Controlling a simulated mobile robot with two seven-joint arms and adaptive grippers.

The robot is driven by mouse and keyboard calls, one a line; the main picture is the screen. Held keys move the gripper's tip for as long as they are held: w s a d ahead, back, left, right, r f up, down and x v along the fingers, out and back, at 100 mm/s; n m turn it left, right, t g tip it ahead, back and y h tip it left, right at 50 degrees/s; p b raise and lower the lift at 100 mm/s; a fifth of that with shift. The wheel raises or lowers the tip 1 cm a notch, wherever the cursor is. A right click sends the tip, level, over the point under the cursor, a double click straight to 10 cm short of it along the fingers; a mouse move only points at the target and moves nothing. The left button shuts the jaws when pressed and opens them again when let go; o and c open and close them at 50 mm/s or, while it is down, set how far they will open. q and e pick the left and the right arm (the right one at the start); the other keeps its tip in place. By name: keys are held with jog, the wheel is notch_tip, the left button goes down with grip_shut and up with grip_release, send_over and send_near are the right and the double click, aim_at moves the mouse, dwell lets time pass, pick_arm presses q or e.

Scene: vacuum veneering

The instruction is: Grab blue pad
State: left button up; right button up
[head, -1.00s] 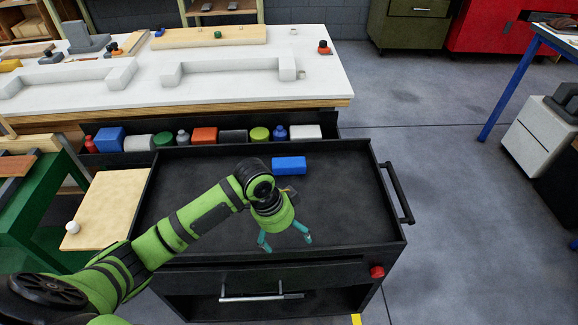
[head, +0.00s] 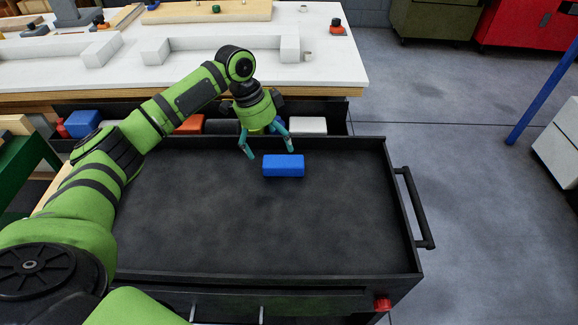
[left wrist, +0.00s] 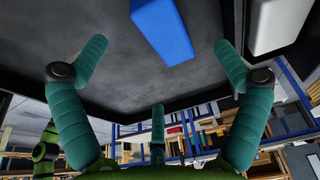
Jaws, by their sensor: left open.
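The blue pad (head: 284,166) is a small rectangular block lying on the black top of the cart (head: 250,225), towards its back edge. My left gripper (head: 268,155) is open and empty, with its teal fingers pointing down just behind and to the left of the pad. In the left wrist view the pad (left wrist: 162,30) shows at the top, beyond the spread fingertips (left wrist: 158,65) and not between them. My right gripper is not in view.
A row of items stands along the back of the cart, including a blue block (head: 82,122), a red-orange block (head: 190,124) and a white block (head: 308,125). A white workbench (head: 330,68) lies behind. The cart's front and middle are clear.

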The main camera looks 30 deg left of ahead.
aim_at(283, 164)
pick_arm(q)
jog(key=x, duration=0.3)
jog(key=shift+d+r, duration=0.1)
jog(key=shift+d, duration=0.05)
jog(key=x, duration=0.3)
jog(key=shift+d+f, duration=0.2)
jog(key=shift+d, duration=0.2)
jog(key=shift+w+f, duration=0.1)
jog(key=shift+f, duration=0.25)
jog(key=c, duration=1.2)
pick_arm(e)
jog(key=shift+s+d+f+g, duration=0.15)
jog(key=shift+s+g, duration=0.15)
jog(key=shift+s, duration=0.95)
